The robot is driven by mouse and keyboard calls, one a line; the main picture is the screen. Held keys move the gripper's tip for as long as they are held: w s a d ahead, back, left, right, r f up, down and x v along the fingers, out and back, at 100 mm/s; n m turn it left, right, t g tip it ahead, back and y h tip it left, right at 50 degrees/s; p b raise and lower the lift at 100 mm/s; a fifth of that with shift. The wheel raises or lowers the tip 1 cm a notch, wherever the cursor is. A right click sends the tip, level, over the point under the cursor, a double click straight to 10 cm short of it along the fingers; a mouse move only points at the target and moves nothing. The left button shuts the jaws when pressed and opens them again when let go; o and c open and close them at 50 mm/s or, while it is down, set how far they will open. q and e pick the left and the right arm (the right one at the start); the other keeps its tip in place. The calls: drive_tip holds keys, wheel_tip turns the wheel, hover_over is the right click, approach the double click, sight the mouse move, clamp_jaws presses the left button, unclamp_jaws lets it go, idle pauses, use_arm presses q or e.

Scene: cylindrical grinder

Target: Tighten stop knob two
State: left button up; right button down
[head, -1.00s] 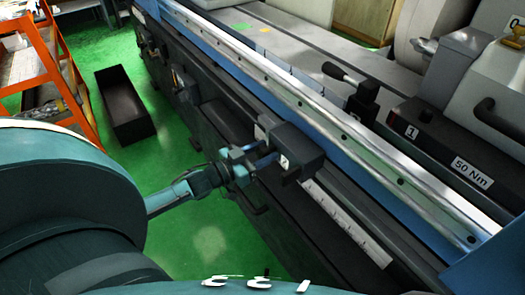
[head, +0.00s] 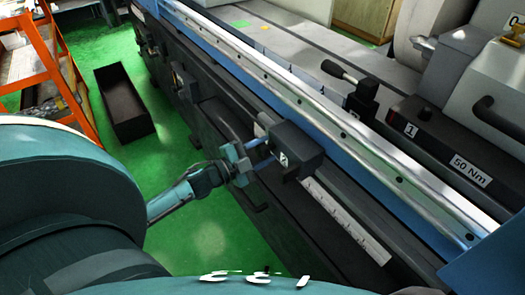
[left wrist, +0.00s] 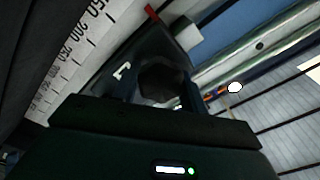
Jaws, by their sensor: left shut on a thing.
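A dark stop block (head: 300,146) with a small white number label, too small to read surely, sits on the rail along the machine's front. My left gripper (head: 262,157) reaches it from the left, with its blue fingers at the block's near side. In the left wrist view the dark, faceted stop knob (left wrist: 160,80) lies between the two fingers, against the block's face. The gripper is shut on this knob. In the head view the fingers and block hide the knob. My right gripper is not in view.
A ruler scale (head: 345,220) runs along the machine front below the block. A lever (head: 345,75) and a dark block labelled 1 (head: 425,118), near a "50 Nm" label, stand behind the long rail. An orange rack (head: 60,65) and a black bin (head: 122,105) stand at left.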

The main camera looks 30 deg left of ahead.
use_arm(q)
drive_tip(key=m, duration=0.3)
drive_tip(key=shift+f+m+b, duration=0.1)
drive_tip(key=shift+m+b, duration=0.3)
drive_tip(key=shift+m, duration=0.5)
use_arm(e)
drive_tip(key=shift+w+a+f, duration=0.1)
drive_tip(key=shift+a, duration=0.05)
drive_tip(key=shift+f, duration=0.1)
use_arm(q)
drive_tip(key=o, duration=1)
drive_tip(key=b+v, duration=0.1)
drive_tip(key=v, duration=1.2)
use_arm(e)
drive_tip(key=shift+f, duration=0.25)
use_arm(q)
drive_tip(key=shift+s, duration=0.1)
